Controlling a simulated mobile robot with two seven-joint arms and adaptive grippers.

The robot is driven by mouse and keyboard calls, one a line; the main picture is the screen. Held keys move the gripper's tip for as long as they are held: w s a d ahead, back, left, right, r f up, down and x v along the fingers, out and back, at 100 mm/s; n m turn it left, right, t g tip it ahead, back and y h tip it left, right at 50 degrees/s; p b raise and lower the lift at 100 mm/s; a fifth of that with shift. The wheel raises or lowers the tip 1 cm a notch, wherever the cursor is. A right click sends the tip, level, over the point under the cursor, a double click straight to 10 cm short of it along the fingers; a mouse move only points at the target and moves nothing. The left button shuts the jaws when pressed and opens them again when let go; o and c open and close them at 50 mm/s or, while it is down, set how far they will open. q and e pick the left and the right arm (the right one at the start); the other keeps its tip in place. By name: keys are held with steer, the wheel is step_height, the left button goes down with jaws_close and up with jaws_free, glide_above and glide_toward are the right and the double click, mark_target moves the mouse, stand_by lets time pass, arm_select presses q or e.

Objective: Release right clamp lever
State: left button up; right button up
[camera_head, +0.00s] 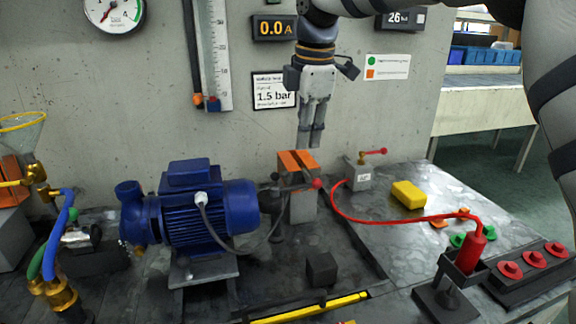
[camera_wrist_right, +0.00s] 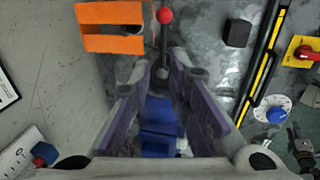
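A lever with a red ball end (camera_head: 316,183) and a dark rod sits beside an orange-topped grey block (camera_head: 298,160), just right of the blue motor (camera_head: 200,210). In the right wrist view the red ball (camera_wrist_right: 165,15) shows at the top, with its rod running down toward the fingertips. My right gripper (camera_head: 311,138) points down, its tips seen just above and behind the orange top. In the right wrist view its fingers (camera_wrist_right: 163,70) stand apart with nothing held between them. Contact with the lever is not visible. My left gripper is out of view.
Another red-ended lever (camera_head: 375,152) sits on a small grey block at the back. A red hose (camera_head: 400,220) loops across the right bench near a yellow block (camera_head: 408,194). A dark cube (camera_head: 321,269) and yellow bar (camera_head: 305,309) lie in front.

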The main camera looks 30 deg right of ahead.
mark_target(302, 185)
steer(key=f, duration=0.3)
steer(key=w+f, duration=0.1)
steer(key=f, duration=0.6)
steer(key=shift+w+d+f, duration=0.15)
steer(key=shift+d+f, duration=0.1)
steer(key=shift+f, duration=0.15)
steer(key=shift+w, duration=0.1)
jaws_close()
